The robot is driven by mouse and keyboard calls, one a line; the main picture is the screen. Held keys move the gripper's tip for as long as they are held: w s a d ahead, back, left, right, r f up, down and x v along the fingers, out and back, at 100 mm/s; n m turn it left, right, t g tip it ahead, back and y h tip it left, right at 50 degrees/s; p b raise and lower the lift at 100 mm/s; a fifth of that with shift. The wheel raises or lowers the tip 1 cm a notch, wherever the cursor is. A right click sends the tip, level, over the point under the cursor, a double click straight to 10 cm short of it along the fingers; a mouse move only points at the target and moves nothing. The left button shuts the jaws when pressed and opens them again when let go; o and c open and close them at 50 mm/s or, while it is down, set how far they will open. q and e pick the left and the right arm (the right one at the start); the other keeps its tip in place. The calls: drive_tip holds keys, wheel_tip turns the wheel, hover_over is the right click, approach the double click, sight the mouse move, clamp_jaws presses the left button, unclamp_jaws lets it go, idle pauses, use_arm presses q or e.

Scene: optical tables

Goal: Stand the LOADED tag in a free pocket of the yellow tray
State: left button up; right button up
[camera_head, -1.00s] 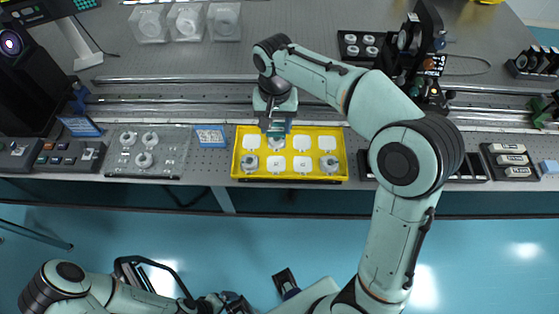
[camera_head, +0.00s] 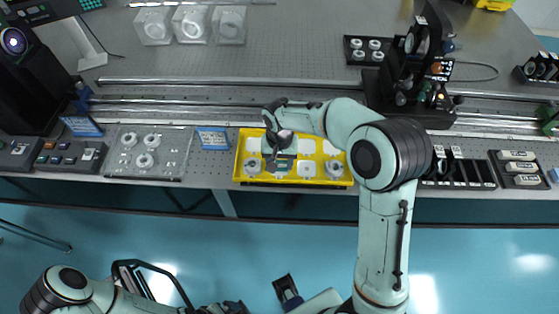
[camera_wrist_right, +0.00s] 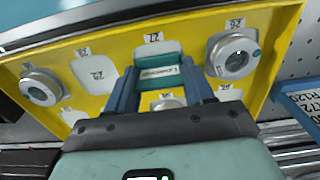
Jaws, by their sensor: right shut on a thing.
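The yellow tray (camera_head: 238,165) lies near the front edge of the table, with white pockets, some holding round metal-rimmed parts. My right gripper (camera_head: 281,165) is over the middle of the tray, pointing down. In the right wrist view it (camera_wrist_right: 158,90) is shut on the teal LOADED tag (camera_wrist_right: 158,75), whose lettering appears upside down. The tag is at the pocket numbered 27; I cannot tell whether its lower edge touches the tray. A round part (camera_wrist_right: 232,55) sits in the pocket beside it. My left arm is low at the left; its fingers are unclear.
A clear plate with rings (camera_head: 125,165) and a blue-framed sign (camera_head: 212,138) stand left of the tray. A dark optics mount (camera_head: 415,90) and black slotted racks (camera_head: 470,172) are to the right. Metal rails (camera_head: 190,102) run behind the tray.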

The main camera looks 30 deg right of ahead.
sight(280, 161)
drive_tip(key=shift+f, duration=0.1)
drive_tip(key=o, duration=1)
drive_tip(key=shift+r, duration=0.2)
wheel_tip(280, 161, up, 12)
drive_tip(key=p, duration=0.1)
drive_tip(key=shift+f, duration=0.1)
